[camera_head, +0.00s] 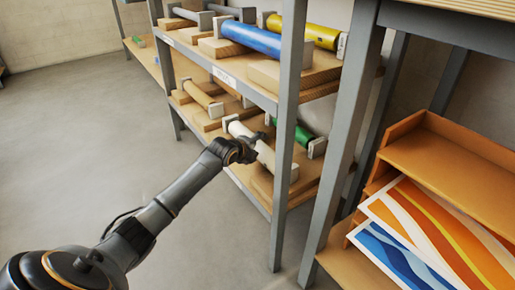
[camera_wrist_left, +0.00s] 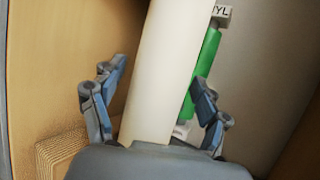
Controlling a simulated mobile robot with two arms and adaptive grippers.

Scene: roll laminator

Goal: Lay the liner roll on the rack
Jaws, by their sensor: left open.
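The white roll (camera_head: 279,165), apparently the liner roll, lies on the lower shelf of the grey-framed rack (camera_head: 288,100), on wooden blocks with pale end pieces. My left gripper (camera_head: 256,143) is at this roll, over its middle. In the left wrist view the white roll (camera_wrist_left: 160,40) runs between the two open fingers (camera_wrist_left: 160,75), with a visible gap to the fingers on both sides. I cannot tell whether the palm touches it. My right gripper is not in view.
A green roll (camera_head: 303,137) lies just behind the white one, and a tan roll (camera_head: 203,97) to its left. Blue (camera_head: 250,37) and yellow (camera_head: 305,30) rolls lie on the shelf above. Striped prints (camera_head: 430,230) are at the right. Floor at left is clear.

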